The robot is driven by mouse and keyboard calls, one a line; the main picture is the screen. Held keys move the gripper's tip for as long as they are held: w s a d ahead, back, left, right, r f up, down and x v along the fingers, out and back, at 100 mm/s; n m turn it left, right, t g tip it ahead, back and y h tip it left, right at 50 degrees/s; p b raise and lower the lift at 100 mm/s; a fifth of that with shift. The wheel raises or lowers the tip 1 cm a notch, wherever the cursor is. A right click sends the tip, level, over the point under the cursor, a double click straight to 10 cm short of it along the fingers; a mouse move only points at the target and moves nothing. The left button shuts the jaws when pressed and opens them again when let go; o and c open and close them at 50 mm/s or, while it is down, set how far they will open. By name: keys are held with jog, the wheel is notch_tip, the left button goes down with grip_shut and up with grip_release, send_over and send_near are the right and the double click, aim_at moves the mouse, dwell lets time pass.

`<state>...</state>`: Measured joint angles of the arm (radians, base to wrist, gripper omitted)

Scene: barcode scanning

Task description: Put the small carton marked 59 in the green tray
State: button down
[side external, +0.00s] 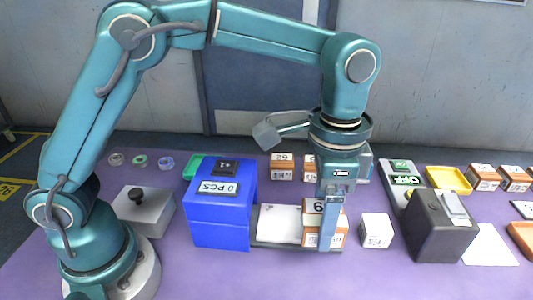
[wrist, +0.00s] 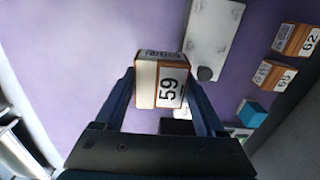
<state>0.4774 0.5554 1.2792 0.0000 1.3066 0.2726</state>
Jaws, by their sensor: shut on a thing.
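The small carton marked 59 (wrist: 171,87) is white and orange-brown and sits between the two fingers of my gripper (wrist: 160,80) in the wrist view, its number facing the camera. My gripper is shut on it. In the side view my gripper (side external: 328,240) points down at the right end of a white plate, and a finger partly covers the carton (side external: 310,234). I cannot tell whether the carton touches the surface below. The green tray (side external: 192,168) is at the back left, mostly hidden behind the blue scanner box.
The blue box (side external: 221,212) with a counter display stands left of my gripper. A white cube (side external: 376,231) and a black device (side external: 438,225) stand to the right. Several cartons (side external: 282,167) line the back. A yellow tray (side external: 449,180) is at the back right. The purple front table is clear.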

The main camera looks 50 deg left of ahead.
send_over(313, 277)
notch_tip(313, 277, down, 6)
jog(key=shift+f, duration=2.25)
jog(key=shift+c, duration=1.2)
grip_release()
jog(key=shift+f, duration=0.15)
